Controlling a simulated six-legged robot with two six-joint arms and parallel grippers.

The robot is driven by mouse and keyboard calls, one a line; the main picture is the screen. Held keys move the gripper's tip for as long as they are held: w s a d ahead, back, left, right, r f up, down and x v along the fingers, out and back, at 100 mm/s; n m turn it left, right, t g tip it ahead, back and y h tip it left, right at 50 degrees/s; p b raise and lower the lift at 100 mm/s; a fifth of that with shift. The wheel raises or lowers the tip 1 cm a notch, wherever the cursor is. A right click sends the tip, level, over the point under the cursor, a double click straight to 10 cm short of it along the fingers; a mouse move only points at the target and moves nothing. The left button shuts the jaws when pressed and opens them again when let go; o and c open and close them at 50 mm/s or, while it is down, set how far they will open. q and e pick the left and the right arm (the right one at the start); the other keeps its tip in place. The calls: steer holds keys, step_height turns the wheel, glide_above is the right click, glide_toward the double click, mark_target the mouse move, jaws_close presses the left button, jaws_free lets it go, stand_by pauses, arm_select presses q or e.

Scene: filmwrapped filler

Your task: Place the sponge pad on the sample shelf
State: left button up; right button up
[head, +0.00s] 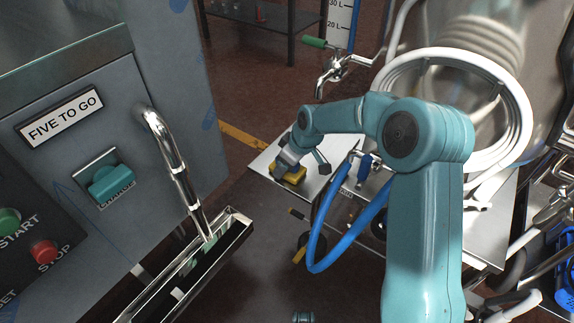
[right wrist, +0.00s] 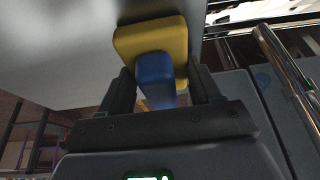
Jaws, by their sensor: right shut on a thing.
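The sponge pad is a yellow block with a blue part; in the head view its yellow side (head: 295,175) shows at the left end of a steel shelf top (head: 262,165). In the right wrist view the yellow pad (right wrist: 128,42) and its blue part (right wrist: 154,78) stand between the fingers. My right gripper (head: 288,166) is shut on the pad, with a finger on each side of the blue part. The pad is over or on the steel top; I cannot tell whether it touches. I cannot tell for sure that this top is the sample shelf. My left gripper is not in view.
A machine with a "FIVE TO GO" label (head: 59,116) and a curved metal pipe (head: 175,160) over a trough (head: 232,228) stand at the left. A blue hose (head: 318,245) loops in front of the steel top. A coiled white hose (head: 515,105) is behind my right arm.

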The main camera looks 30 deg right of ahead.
steer(key=o, duration=0.9)
steer(key=shift+f, duration=0.1)
steer(key=shift+o, duration=0.2)
steer(key=shift+r, duration=0.3)
steer(key=p+v, duration=0.3)
steer(key=v, duration=0.8)
steer(key=shift+s+r+p, duration=0.3)
steer(key=shift+p, duration=0.05)
steer(key=shift+d, duration=0.1)
